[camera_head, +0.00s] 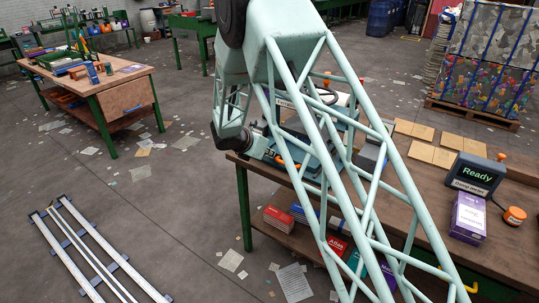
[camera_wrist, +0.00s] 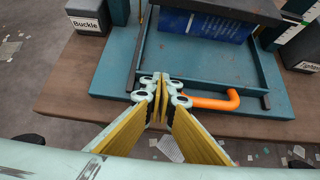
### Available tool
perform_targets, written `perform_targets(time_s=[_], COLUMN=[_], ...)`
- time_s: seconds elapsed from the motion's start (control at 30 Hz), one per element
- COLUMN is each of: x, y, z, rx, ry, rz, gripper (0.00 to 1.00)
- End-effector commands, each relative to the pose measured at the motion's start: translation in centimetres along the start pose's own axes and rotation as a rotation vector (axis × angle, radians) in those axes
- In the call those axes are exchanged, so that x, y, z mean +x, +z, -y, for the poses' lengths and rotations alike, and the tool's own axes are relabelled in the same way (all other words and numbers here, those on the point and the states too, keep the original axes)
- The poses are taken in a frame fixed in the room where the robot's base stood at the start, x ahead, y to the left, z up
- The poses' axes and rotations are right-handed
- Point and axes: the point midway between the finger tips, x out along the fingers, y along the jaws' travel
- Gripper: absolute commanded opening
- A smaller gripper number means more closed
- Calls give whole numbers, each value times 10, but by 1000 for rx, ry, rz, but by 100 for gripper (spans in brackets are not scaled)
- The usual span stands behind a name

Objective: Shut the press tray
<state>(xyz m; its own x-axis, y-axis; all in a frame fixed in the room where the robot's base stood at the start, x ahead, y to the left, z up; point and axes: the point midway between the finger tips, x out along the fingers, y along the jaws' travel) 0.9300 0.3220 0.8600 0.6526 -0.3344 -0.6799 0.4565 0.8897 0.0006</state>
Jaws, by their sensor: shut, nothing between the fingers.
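The teal press tray (camera_wrist: 180,68) stands pulled out toward me in the wrist view, with low walls and a mostly bare floor. A blue printed piece (camera_wrist: 205,25) shows at its back, partly under the dark press plate. An orange bent handle (camera_wrist: 213,101) is on the tray's front. My gripper (camera_wrist: 162,80) is shut and empty, its tips at the tray's front edge, just left of the handle; whether they touch is unclear. In the head view the handle (camera_head: 287,164) shows at the bench edge, and my arm hides much of the press.
Boxes labelled "Buckle" (camera_wrist: 88,22) and "Tighten" (camera_wrist: 303,56) flank the press. Farther right on the bench are tan cards (camera_head: 432,152), a "Ready" display (camera_head: 478,172), a purple box (camera_head: 467,216) and an orange button (camera_head: 515,214).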

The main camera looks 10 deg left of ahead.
Motion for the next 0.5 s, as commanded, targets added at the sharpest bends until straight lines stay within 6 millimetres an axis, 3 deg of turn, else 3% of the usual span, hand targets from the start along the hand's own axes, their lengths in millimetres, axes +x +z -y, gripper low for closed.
perform_targets(time_s=[0.27,0.5], x=[-3,-18], y=[-2,-17], z=[2,4], rx=[2,2], ry=[-2,-3], rz=[3,2], gripper=[0,0])
